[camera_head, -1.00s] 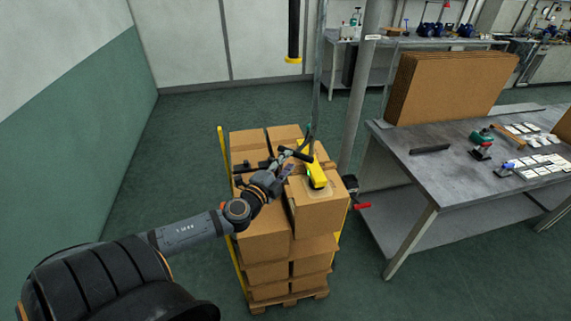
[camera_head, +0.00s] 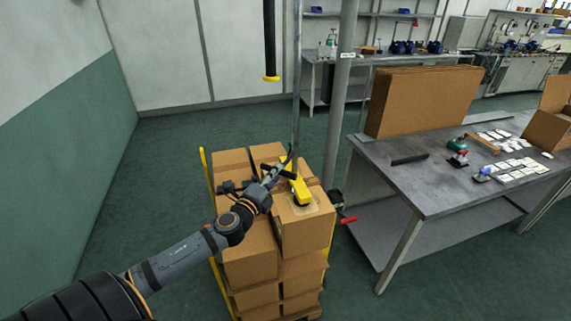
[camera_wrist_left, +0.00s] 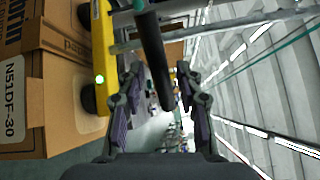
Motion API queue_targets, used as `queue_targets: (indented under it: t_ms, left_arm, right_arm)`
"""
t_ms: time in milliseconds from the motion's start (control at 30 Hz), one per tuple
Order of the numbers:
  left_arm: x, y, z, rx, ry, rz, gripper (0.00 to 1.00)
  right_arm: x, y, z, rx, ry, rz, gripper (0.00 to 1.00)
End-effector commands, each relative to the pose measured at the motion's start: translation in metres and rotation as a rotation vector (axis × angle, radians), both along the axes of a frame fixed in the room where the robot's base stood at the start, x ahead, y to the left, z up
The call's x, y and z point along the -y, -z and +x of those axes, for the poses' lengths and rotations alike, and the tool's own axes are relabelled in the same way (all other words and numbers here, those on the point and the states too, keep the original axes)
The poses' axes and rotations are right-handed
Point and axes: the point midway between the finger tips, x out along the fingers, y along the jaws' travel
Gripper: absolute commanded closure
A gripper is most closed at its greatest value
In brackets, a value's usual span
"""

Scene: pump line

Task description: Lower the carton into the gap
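The carton (camera_head: 307,232) is a brown box at the front right of the stack's top. Its top stands higher than the neighbouring cartons (camera_head: 248,252), and the yellow lifting tool (camera_head: 299,190) sits on it. In the left wrist view, a labelled carton (camera_wrist_left: 35,100) fills the left side beside the yellow tool body (camera_wrist_left: 101,60). My left gripper (camera_wrist_left: 160,85) has its fingers on both sides of the tool's dark handle (camera_wrist_left: 152,50), close against it. It also shows above the stack in the head view (camera_head: 270,181). The gap under the carton is hidden. My right gripper is out of view.
A grey pole (camera_head: 340,110) rises just behind the stack. A yellow frame (camera_head: 206,175) stands at its left, and a red handle (camera_head: 348,220) juts out at right. A metal table (camera_head: 440,185) with flat cardboard (camera_head: 420,100) is at right. Floor at left is clear.

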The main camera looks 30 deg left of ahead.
Motion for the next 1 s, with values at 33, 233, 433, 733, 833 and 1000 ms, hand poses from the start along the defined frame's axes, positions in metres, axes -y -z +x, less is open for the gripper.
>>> queue_targets:
  t_ms: [33,233,433,733,833,1000]
  left_arm:
    - [-0.003,-0.006,0.01,0.001,-0.01,-0.01,0.64]
    - [-0.005,-0.008,0.048,0.001,-0.004,-0.009,0.64]
    - [-0.007,-0.003,0.07,0.0,-0.002,-0.003,0.64]
    - [-0.007,0.0,0.075,-0.001,0.0,0.0,0.64]
    - [-0.007,0.0,0.075,-0.001,0.0,0.0,0.71]
    - [-0.007,0.0,0.075,-0.002,0.0,0.0,0.94]
  right_arm:
    - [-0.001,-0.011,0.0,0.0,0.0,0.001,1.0]
    - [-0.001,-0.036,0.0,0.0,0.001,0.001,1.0]
    - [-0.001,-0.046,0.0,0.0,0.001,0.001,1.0]
    - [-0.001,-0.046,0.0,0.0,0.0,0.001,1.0]
    - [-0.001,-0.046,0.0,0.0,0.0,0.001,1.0]
    - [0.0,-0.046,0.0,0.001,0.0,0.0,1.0]
